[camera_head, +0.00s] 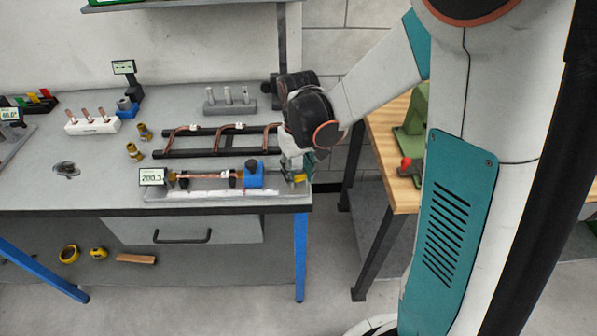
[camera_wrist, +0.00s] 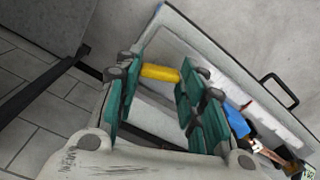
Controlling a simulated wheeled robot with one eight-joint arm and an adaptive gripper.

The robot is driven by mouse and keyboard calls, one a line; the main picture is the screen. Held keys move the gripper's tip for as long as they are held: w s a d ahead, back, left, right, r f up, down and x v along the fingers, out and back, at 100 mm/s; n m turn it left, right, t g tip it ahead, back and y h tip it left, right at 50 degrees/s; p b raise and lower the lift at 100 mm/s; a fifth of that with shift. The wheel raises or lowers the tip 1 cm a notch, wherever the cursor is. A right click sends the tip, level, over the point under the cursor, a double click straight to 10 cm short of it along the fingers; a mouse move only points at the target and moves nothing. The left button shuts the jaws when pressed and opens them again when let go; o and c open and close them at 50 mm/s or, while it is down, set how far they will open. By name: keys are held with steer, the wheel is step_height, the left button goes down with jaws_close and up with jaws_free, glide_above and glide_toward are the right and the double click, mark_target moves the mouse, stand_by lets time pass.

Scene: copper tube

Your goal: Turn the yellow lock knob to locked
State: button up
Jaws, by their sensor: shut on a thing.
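The yellow lock knob (camera_wrist: 160,73) shows in the wrist view as a short yellow bar between the two teal finger pads of my gripper (camera_wrist: 157,84). My gripper is shut on it, with a pad at each end of the bar. In the head view, my gripper (camera_head: 298,164) points down at the right end of the measuring fixture (camera_head: 215,196), and a little of the yellow knob (camera_head: 300,178) shows below it. A blue block (camera_head: 253,180) sits just left of the gripper on the fixture, beside a copper tube (camera_head: 205,176). The knob's lock marking cannot be read.
The fixture's display (camera_head: 153,176) reads about 200.3. Behind it stands a black rack (camera_head: 190,153) with bent copper tubes. A grey holder (camera_head: 230,107) stands farther back. A wooden bench (camera_head: 385,125) with a green machine (camera_head: 413,122) is to the right.

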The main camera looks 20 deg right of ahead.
steer(key=shift+m, duration=2.2)
steer(key=o, duration=1)
steer(key=shift+o, duration=0.2)
step_height(320, 180, up, 12)
